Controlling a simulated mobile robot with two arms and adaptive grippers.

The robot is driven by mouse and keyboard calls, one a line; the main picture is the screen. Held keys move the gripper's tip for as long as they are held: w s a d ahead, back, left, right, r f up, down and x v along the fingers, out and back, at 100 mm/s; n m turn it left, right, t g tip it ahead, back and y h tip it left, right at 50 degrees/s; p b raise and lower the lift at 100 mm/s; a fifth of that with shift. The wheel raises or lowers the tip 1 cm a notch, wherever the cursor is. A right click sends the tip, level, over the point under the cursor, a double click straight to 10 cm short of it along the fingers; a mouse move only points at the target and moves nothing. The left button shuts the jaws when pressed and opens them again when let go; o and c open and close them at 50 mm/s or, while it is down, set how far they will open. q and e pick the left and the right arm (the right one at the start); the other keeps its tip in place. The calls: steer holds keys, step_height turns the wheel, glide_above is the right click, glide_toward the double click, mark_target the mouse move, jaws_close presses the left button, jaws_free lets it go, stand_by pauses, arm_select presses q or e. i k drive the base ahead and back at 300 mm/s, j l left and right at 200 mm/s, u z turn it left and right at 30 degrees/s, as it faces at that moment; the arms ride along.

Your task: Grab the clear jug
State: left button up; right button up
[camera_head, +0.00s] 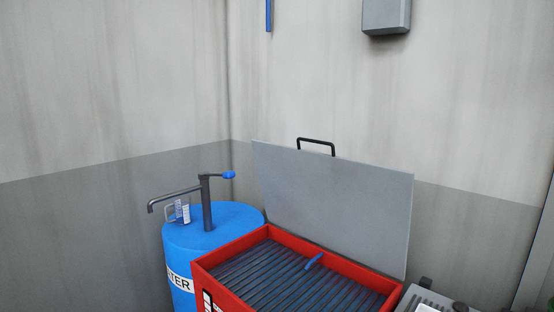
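A small clear jug (181,211) with white markings and a handle on its left stands on top of the blue water barrel (215,240). It is below the spout of the grey pump (206,205), near the barrel's left rim. Neither of my grippers shows in the head view.
A red bin (228,288) with a dark slatted grate and an open grey lid (335,205) stands right of the barrel. Grey walls close off the corner behind. A grey box (386,15) hangs on the wall.

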mark_target(182, 205)
steer(key=i+j, duration=0.2)
steer(key=j, duration=0.2)
steer(key=i+j, duration=0.25)
steer(key=j, duration=0.15)
steer(key=i+j, duration=0.2)
steer(key=j, duration=0.2)
